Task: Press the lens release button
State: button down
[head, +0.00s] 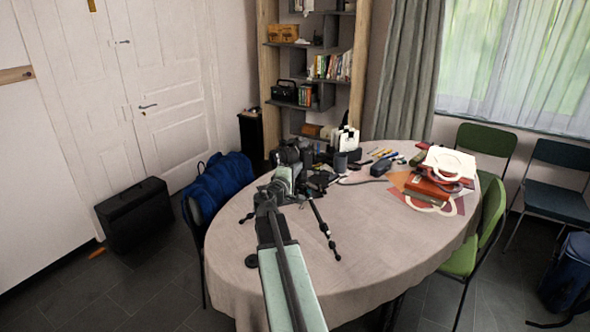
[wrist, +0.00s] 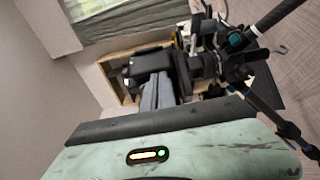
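A black camera (head: 293,152) sits on a tripod near the back left of the round table (head: 370,225). Tripod legs (head: 322,222) spread over the tablecloth. My gripper (head: 281,178) is at the near side of the camera, overlapping its lower part in the head view. In the wrist view, dark camera and tripod-head parts (wrist: 212,45) lie ahead, with a tripod leg (wrist: 272,103) at right. Grey finger-like parts (wrist: 158,93) point at the dark shapes; whether they touch cannot be told. The finger gap and the lens release button cannot be made out.
Books and papers (head: 438,180) lie at the table's right, with pens and small items (head: 383,155) at the back. A blue bag (head: 218,183) is on a chair at left. Green chairs (head: 465,255) stand at right. The front tablecloth is mostly clear.

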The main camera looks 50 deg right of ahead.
jog(key=shift+a, duration=0.1)
jog(key=w+a+v, duration=0.1)
jog(key=w+v, duration=0.1)
jog(key=v, duration=1)
jog(key=shift+w+a, duration=0.2)
jog(key=shift+a, duration=0.15)
